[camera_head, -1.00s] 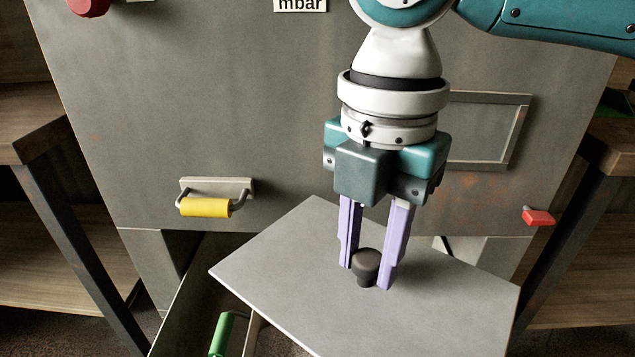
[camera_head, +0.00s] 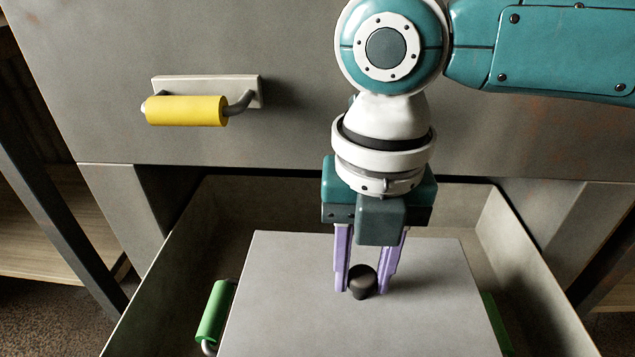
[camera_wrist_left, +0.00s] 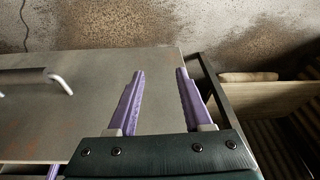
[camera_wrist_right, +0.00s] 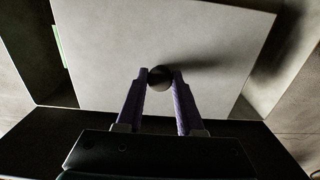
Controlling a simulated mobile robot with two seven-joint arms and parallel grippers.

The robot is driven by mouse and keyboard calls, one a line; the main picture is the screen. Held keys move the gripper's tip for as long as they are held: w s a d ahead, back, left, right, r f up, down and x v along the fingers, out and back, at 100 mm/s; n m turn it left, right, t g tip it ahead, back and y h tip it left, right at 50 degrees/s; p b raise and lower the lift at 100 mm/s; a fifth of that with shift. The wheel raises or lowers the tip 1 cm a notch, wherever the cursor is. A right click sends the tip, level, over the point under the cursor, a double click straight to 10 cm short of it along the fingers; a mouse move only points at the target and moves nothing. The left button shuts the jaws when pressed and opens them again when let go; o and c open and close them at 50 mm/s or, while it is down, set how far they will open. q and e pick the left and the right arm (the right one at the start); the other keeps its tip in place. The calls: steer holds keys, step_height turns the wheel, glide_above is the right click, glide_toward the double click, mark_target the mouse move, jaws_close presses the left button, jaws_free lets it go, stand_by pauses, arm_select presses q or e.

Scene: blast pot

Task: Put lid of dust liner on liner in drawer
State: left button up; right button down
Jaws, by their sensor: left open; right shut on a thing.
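The lid (camera_head: 290,270) is a flat grey plate with a dark round knob (camera_head: 362,284) on top. My right gripper (camera_head: 365,288) points down and is shut on the knob; the right wrist view also shows the fingers around the knob (camera_wrist_right: 160,77). The lid lies level inside the outline of the open drawer (camera_head: 540,270). The liner is hidden under the lid except for its green handles, one at the left (camera_head: 214,312) and one at the right (camera_head: 497,322). I cannot tell whether the lid touches the liner. My left gripper (camera_wrist_left: 158,75) is open and empty, away from the drawer.
The grey cabinet front (camera_head: 290,120) with a yellow handle (camera_head: 187,110) rises behind the drawer. Drawer walls surround the lid, with gaps at the left, right and back. Shelving with dark legs (camera_head: 60,200) stands at the left.

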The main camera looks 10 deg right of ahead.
mark_target(357, 298)
steer(key=shift+w+f, duration=0.25)
steer(key=shift+f, duration=0.35)
steer(key=shift+r, duration=0.1)
steer(key=shift+r, duration=0.1)
steer(key=shift+f+b, duration=1.1)
steer(key=shift+f, duration=1.1)
steer(key=shift+f, duration=0.1)
